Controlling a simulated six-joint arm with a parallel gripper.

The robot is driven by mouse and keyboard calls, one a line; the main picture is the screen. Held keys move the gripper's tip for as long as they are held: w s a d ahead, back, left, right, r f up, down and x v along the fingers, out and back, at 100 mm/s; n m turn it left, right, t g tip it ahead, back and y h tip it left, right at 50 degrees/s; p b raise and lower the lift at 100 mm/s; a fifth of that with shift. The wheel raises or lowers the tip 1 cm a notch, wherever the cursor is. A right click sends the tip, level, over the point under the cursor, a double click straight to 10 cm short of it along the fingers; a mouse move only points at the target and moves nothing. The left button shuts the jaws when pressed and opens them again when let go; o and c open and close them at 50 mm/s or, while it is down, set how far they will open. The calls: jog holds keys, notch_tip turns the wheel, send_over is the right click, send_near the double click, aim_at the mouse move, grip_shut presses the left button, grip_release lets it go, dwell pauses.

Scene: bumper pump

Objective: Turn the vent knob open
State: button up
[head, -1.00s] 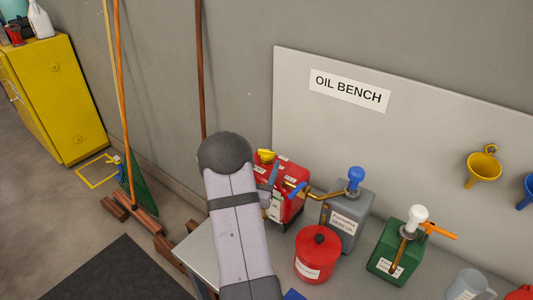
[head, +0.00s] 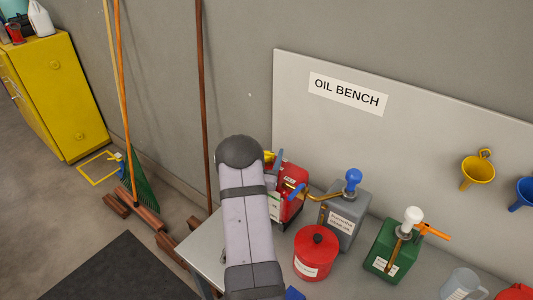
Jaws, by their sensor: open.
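A red can (head: 291,203) with white labels stands at the left end of the bench, partly hidden by my arm. A yellow part (head: 268,156) shows at its top left, mostly covered by my arm; I cannot tell for certain that it is the vent knob. Whether a finger touches the can or the yellow part cannot be told.
A grey can with a blue-topped pump (head: 353,181) stands just right, its brass spout reaching toward my gripper. A red round tin (head: 315,254), a green can (head: 384,248) and a clear jug (head: 462,284) stand further along. The wall panel (head: 430,130) is behind.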

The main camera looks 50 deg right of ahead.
jog(key=c, duration=1.1)
jog(key=shift+o, duration=0.2)
jog(key=shift+t+b, duration=0.3)
jog(key=shift+b, duration=0.05)
jog(key=shift+s+d+f+n+t+y+b, duration=0.1)
jog(key=shift+n+t+y+b, duration=0.3)
jog(key=shift+n+t+b, duration=0.3)
jog(key=shift+n+t+y+b, duration=0.6)
jog(key=shift+n+t+b, duration=0.1)
jog(key=shift+t, duration=0.2)
jog(key=o, duration=1.1)
jog(key=shift+c, duration=0.2)
